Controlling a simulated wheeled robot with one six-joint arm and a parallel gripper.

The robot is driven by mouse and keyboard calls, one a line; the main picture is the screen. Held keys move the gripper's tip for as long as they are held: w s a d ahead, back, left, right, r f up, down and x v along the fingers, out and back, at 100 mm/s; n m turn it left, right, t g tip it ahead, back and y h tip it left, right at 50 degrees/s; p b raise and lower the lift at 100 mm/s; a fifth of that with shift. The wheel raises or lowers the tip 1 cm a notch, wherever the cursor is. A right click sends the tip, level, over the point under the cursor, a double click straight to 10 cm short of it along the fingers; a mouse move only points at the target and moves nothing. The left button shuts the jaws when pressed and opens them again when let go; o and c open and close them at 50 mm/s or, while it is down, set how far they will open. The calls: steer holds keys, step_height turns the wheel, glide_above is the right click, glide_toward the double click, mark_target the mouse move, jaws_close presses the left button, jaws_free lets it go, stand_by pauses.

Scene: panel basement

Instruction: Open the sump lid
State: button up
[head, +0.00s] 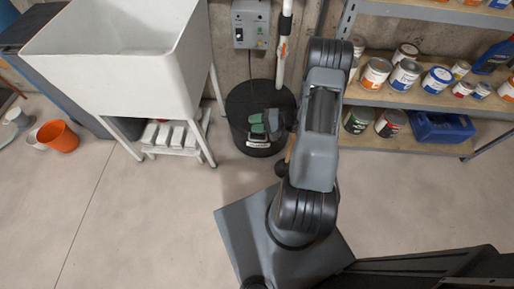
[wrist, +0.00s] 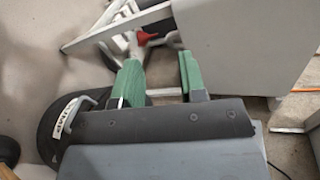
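The sump lid (head: 240,101) is a black round cover on the floor between the sink and the shelf, below a white pipe. It looks closed, with a pale label on its front edge. In the wrist view the dark lid (wrist: 47,128) shows at the left, with a grey handle and the white label beside it. My gripper (head: 264,122) is over the lid in the head view and hides part of it. In the wrist view my gripper (wrist: 161,78) has its two green fingers apart with nothing held between them. The handle lies outside the fingers, to their left.
A white utility sink (head: 110,60) on legs stands left of the lid. A shelf (head: 420,140) with paint cans and a blue bin stands at the right. A grey control box (head: 250,24) hangs on the back wall. An orange bucket (head: 58,136) is at far left. The front-left floor is clear.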

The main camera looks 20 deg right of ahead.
steer(key=s+d+f+m+t+h+b, duration=0.2)
steer(key=d+f+m+t+h+b, duration=0.15)
steer(key=f, duration=0.95)
steer(key=s+d+f+m+t+h+b, duration=0.25)
steer(key=d+f+m+t+h, duration=0.2)
steer(key=f, duration=0.85)
steer(key=shift+h, duration=0.5)
steer(key=b+x, duration=0.3)
steer(key=x, duration=1)
steer(key=shift+w, duration=0.15)
jaws_close()
